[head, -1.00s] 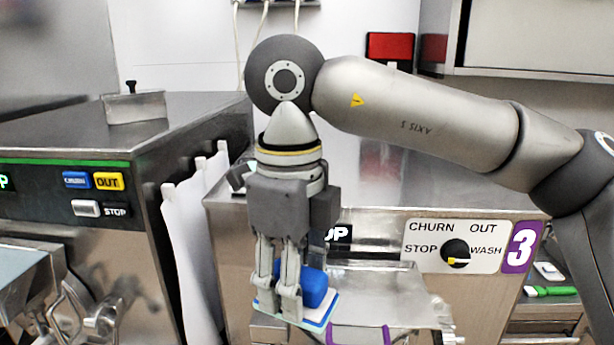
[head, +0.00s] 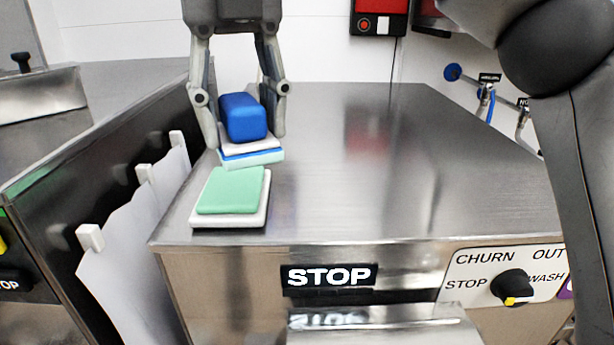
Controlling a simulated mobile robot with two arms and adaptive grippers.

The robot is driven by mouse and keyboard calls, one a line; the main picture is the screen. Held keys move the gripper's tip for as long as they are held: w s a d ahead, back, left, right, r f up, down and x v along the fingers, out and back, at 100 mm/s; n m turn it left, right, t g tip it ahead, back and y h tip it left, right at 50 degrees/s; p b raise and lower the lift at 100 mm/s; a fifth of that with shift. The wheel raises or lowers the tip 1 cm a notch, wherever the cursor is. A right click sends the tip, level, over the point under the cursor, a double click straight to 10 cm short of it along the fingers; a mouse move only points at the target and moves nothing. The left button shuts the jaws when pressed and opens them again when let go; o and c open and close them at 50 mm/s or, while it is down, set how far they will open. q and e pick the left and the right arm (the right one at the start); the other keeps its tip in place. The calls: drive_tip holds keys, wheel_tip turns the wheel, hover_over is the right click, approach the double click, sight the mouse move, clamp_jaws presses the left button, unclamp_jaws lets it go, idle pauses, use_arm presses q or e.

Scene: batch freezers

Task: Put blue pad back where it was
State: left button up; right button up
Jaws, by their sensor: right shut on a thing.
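The blue pad (head: 243,117) is a rounded blue block on a flat base with white, blue and pale green layers. My right gripper (head: 247,140) points down over the freezer top (head: 370,180), its two fingers on either side of the blue pad, shut on it. The blue pad is at the left part of the freezer top, just behind a green pad (head: 231,190) on a white base. I cannot tell whether the blue pad's base touches the steel. My left gripper is not in view.
The middle and right of the freezer top are clear. A STOP display (head: 329,279) and a control knob (head: 512,288) are on its front. A red box (head: 377,20) is on the back wall.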

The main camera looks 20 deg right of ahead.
drive_tip(key=w+d+f, duration=0.1)
drive_tip(key=d+f, duration=0.1)
drive_tip(key=w+d+f, duration=0.1)
drive_tip(key=d+f, duration=0.1)
drive_tip(key=d, duration=0.1)
drive_tip(key=w+d+f, duration=0.1)
drive_tip(key=d+f, duration=0.2)
drive_tip(key=shift+w+f+p, duration=0.1)
drive_tip(key=shift+w+p, duration=0.2)
drive_tip(key=shift+w, duration=0.1)
drive_tip(key=shift+d+f, duration=0.1)
drive_tip(key=shift+f, duration=0.1)
drive_tip(key=f, duration=0.3)
drive_tip(key=shift+w+d+f, duration=0.1)
drive_tip(key=shift+d+f, duration=0.1)
drive_tip(key=shift+a, duration=0.1)
drive_tip(key=o, duration=0.6)
drive_tip(key=shift+f, duration=0.15)
drive_tip(key=o, duration=0.5)
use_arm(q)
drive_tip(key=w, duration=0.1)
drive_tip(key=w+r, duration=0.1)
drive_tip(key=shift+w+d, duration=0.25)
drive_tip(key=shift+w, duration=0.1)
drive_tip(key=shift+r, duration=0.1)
